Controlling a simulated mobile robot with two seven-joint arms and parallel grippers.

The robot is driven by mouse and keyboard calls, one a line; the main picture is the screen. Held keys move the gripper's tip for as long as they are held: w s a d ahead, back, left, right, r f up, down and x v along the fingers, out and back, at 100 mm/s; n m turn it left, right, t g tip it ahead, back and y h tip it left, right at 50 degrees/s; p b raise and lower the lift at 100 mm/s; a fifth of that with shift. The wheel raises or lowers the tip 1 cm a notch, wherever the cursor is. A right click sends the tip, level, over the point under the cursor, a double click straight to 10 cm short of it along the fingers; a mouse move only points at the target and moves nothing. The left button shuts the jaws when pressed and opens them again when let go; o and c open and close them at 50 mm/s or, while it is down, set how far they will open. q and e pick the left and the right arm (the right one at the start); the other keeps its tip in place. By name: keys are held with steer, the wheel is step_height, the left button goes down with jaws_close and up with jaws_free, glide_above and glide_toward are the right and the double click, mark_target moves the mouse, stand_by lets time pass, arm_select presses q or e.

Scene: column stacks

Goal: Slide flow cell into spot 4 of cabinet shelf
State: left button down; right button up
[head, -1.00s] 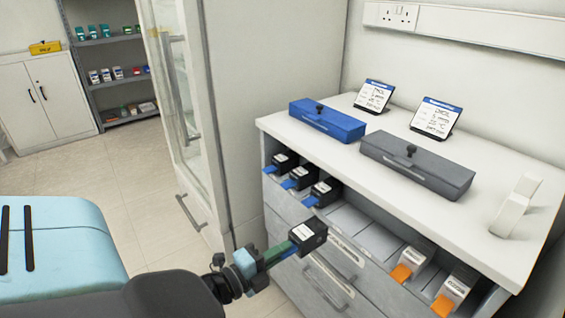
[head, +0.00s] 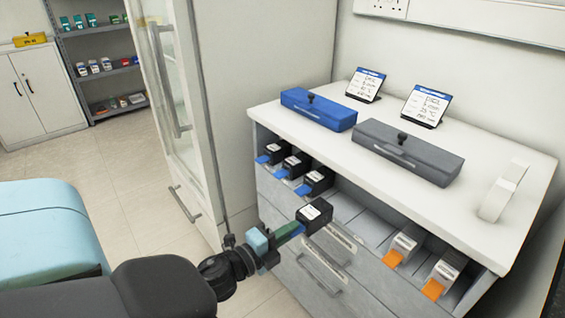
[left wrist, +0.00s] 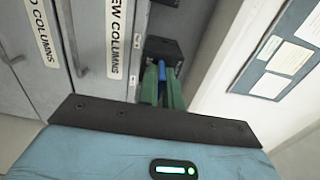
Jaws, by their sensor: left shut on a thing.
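The flow cell (head: 315,212) is a black box with a white label and a blue tab. My left gripper (head: 296,229) is shut on it by the tab, with green fingers. The shelf's middle spots are empty. Spot numbers are not readable. My right gripper is not in view.
Several black boxes with blue tabs (head: 293,165) fill the shelf's left spots; two white boxes with orange tabs (head: 405,245) stand right. A blue case (head: 318,109) and a grey case (head: 407,152) lie on top. Drawers (head: 325,262) are below. A glass-door cabinet (head: 165,95) stands left.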

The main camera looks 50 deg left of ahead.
mark_target(320, 211)
arm_select(q)
steer(key=shift+w+d, duration=0.1)
steer(key=shift+w, duration=1.5)
steer(key=shift+w+d, duration=0.15)
steer(key=shift+w, duration=1.7)
steer(key=shift+w+d, duration=0.15)
steer(key=shift+w, duration=1.65)
steer(key=shift+f+b, duration=0.35)
steer(key=shift+b, duration=0.1)
steer(key=c, duration=1.5)
jaws_free()
steer(key=shift+f, duration=0.1)
steer(key=shift+s+a, duration=0.15)
steer(key=shift+s, duration=1.8)
steer(key=shift+s+a, duration=0.1)
steer(key=shift+s, duration=1.85)
